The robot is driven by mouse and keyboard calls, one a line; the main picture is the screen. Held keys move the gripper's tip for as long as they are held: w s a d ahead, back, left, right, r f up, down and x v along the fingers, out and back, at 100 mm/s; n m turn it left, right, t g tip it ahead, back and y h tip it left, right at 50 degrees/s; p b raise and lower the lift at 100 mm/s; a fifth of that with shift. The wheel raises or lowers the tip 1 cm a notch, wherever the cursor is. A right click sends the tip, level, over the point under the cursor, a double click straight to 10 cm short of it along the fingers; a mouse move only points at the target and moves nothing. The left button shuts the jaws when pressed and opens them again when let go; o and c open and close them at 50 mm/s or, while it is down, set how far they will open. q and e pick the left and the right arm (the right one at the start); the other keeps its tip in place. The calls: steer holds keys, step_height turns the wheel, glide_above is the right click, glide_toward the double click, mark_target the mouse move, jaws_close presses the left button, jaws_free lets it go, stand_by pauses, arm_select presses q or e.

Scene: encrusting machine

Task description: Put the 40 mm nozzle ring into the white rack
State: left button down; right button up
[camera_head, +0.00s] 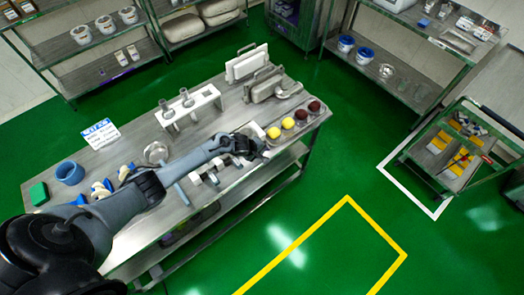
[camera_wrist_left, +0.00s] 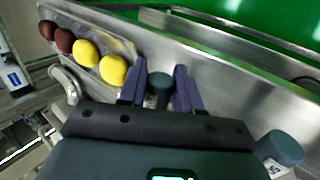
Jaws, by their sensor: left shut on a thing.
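The white rack (camera_head: 206,97) stands on the steel table, with two upright grey pieces in or at it. My left gripper (camera_head: 246,146) is low over the table's front side, right of and nearer than the rack. In the left wrist view its two fingers (camera_wrist_left: 160,88) are closed on a dark grey-green round-ended piece (camera_wrist_left: 158,82). Its lower part is hidden, and I cannot read a size on it, so I cannot tell whether it is the 40 mm nozzle ring. A similar blue-grey cylinder with a white label (camera_wrist_left: 282,148) is beside the gripper. My right gripper is not in view.
Yellow balls (camera_head: 274,132) and dark red balls (camera_head: 301,115) lie in a row just right of my left gripper. White pieces (camera_head: 195,179) stand near the front edge.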

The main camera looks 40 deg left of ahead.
arm_select(q)
steer(key=c, duration=0.7)
jaws_free()
steer(key=shift+o, duration=1.1)
steer(key=shift+r, duration=0.15)
steer(key=p+v, duration=0.3)
steer(key=p, duration=0.1)
steer(key=shift+p+v, duration=2.15)
steer(key=shift+p, duration=0.95)
